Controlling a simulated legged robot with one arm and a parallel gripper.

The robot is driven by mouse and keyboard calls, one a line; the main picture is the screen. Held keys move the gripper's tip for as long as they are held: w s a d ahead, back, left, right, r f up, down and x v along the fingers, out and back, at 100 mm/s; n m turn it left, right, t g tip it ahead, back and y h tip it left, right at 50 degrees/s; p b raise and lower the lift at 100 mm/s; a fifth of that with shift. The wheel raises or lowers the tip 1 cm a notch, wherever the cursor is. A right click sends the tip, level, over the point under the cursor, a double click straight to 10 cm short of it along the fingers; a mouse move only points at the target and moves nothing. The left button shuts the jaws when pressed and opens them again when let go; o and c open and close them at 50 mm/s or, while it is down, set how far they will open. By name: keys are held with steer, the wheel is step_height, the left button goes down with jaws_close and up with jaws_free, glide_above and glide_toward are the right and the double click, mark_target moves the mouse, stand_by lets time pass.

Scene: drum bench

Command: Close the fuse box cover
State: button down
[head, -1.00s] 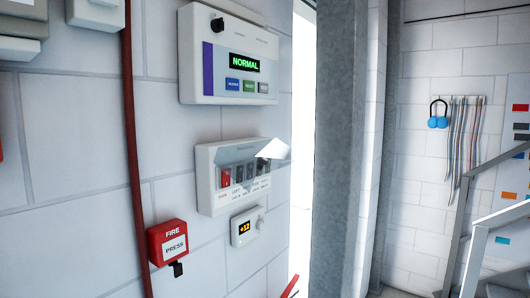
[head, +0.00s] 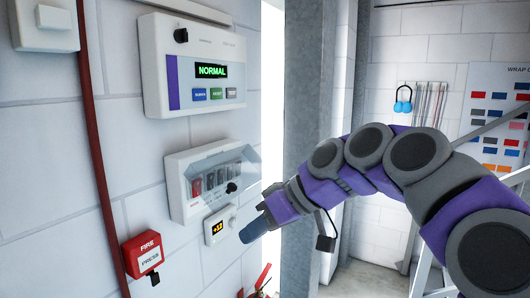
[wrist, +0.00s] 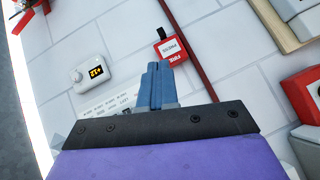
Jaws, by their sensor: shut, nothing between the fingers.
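The fuse box (head: 177,203) is a white wall unit with a row of switches, one of them red, in the head view. Its clear cover (head: 240,165) lies over the switch row, with a dark knob near its lower right. I cannot tell whether the cover is fully flush. My gripper (head: 248,232) is shut and empty, below and to the right of the fuse box, apart from the cover as far as I can see. In the wrist view, my blue fingers (wrist: 158,78) are together. Part of the box's labelled face (wrist: 98,104) shows behind the gripper; the rest is hidden.
A control panel reading NORMAL (head: 152,60) hangs above. A small thermostat (head: 219,226) is just below the box, close to my gripper. A red fire button (head: 143,254) is lower left, near a red pipe (head: 97,155). A grey column (head: 305,110) stands right.

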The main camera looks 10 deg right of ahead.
steer(key=w+d+r+n+t+y+p, duration=0.2)
steer(key=w+d+r+t+p, duration=0.35)
steer(key=w+d+r, duration=0.8)
steer(key=s+f+p+x, duration=0.1)
steer(key=f+x, duration=0.1)
steer(key=x, duration=1)
steer(key=shift+f+g, duration=0.35)
steer(key=shift+f, duration=0.1)
steer(key=shift+d+f, duration=0.1)
steer(key=shift+f, duration=0.05)
